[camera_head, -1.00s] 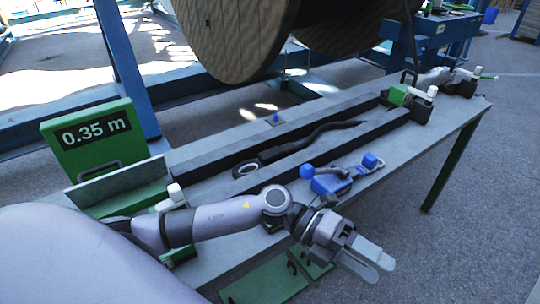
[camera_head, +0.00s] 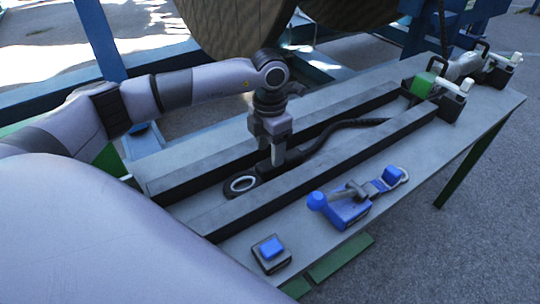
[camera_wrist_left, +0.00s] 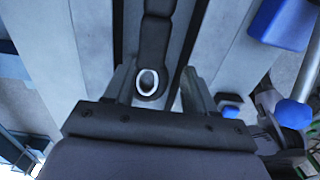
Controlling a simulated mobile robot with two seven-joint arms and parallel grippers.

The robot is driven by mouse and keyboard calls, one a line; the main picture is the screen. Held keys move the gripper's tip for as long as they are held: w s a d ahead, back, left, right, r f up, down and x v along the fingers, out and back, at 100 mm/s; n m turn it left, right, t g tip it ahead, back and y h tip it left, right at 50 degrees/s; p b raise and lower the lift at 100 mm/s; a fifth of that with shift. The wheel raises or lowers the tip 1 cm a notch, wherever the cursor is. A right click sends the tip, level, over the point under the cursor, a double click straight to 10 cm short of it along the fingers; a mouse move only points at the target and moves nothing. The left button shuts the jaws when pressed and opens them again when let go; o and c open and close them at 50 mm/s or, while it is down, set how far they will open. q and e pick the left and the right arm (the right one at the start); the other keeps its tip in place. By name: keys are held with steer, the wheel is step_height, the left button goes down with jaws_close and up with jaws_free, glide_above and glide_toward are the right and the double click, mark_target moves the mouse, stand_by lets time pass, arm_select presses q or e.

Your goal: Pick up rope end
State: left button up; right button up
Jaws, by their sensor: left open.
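The black rope (camera_head: 342,125) lies in the channel between two rails on the grey bench. Its end is a thick dark piece with a pale-ringed eye (camera_head: 242,184). My left gripper (camera_head: 278,160) points down over this end piece, just behind the ring. In the left wrist view the ringed eye (camera_wrist_left: 148,82) and the rope's thick sleeve (camera_wrist_left: 156,40) lie between the spread fingers of the gripper (camera_wrist_left: 160,88). The fingers are open, and contact with the rope cannot be told. My right gripper is not in view.
Long rails (camera_head: 330,160) flank the channel. A blue tool (camera_head: 345,207) and a blue-topped block (camera_head: 271,250) sit on the bench front. Green and white-capped clamp parts (camera_head: 452,92) stand at the right end. A large wooden reel (camera_head: 235,25) is behind.

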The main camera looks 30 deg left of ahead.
mark_target(269, 163)
arm_select(q)
steer(key=shift+w+a, duration=0.4)
steer(key=shift+w, duration=0.1)
steer(key=f+p, duration=0.1)
steer(key=f, duration=0.6)
steer(key=shift+s, duration=0.2)
steer(key=shift+c, duration=0.3)
jaws_close()
steer(key=shift+w+r, duration=0.1)
steer(key=shift+r, duration=0.05)
